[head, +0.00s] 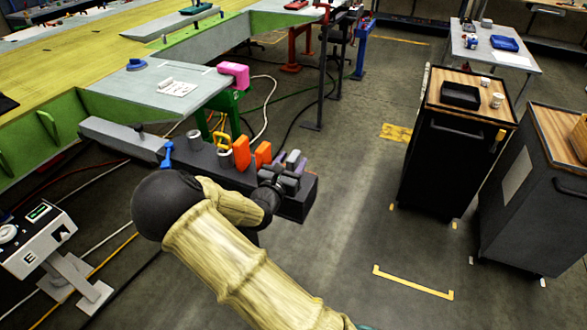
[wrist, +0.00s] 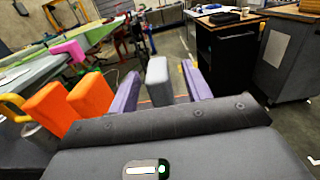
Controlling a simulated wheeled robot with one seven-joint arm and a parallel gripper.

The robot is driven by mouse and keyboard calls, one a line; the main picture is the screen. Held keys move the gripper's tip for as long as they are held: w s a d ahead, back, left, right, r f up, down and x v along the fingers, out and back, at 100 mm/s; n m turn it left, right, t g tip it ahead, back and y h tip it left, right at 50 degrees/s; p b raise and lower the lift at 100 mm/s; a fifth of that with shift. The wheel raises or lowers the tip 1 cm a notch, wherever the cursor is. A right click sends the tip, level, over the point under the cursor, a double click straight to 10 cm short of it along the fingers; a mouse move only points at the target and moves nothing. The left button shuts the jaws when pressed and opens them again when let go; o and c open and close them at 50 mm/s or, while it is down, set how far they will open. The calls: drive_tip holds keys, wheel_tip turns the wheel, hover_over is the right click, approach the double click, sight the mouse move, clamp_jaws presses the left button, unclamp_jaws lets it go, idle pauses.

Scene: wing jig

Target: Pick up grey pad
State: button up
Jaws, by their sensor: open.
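The grey pad (wrist: 157,82) is a small upright block with a rounded top. In the wrist view it stands between the two purple fingers of my gripper (wrist: 160,70), with a gap showing on each side. My gripper is open. In the head view the grey pad (head: 292,159) shows small at the right end of the dark bench rail, just beyond my wrist, which partly hides it. The pad's lower part is hidden behind my gripper's body in the wrist view.
Two orange blocks (head: 242,152) stand left of my gripper on the dark rail (head: 297,208), with a yellow clamp (head: 221,141) and a grey cylinder beyond. A pink block (head: 233,74) sits on the wing table's corner. Dark cabinets (head: 447,150) stand right, across open floor.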

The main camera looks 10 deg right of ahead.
sight(296, 155)
drive_tip(key=p+x, duration=0.1)
drive_tip(key=x, duration=0.3)
drive_tip(key=shift+w+f, duration=0.1)
drive_tip(key=shift+f, duration=0.05)
drive_tip(key=shift+a, duration=0.1)
clamp_jaws()
